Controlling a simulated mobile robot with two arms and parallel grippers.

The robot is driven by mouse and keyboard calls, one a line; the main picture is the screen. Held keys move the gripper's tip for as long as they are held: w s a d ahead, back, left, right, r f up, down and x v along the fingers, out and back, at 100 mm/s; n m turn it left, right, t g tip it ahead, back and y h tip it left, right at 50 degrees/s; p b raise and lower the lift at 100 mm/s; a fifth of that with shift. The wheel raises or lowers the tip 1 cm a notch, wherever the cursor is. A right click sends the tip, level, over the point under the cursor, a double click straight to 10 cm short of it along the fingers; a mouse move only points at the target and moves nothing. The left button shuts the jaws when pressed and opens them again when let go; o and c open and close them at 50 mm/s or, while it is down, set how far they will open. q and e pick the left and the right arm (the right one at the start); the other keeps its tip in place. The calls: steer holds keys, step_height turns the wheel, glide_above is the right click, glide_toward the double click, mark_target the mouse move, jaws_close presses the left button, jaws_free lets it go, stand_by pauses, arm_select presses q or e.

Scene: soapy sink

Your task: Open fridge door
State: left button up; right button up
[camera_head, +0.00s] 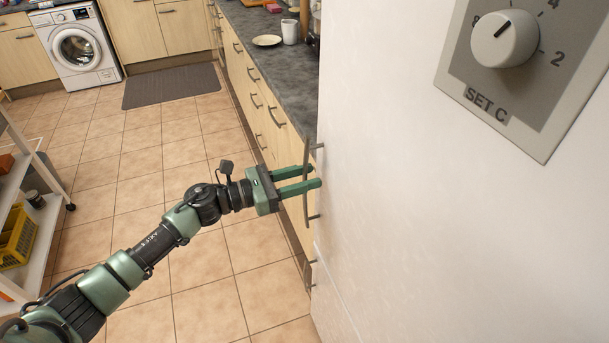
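The fridge door (420,220) is a large white panel filling the right of the view; I cannot tell whether it stands ajar. Its upper handle (305,207), a curved grey upright bar, sits at the panel's left edge. My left gripper (316,176) reaches in from the left at this handle. Its two green fingers are parallel with a gap between them, and their tips overlap the bar in the view. Whether they touch the bar is unclear. My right gripper is out of view.
A grey dial plate (545,130) with a white knob (505,38) is at the upper right. Drawers under a dark counter (275,65) run behind the handle. A white shelf cart (45,215) stands at the left. Tiled floor (190,260) lies open between.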

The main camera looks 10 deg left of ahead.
arm_select(q)
jaws_close()
stand_by(1.4)
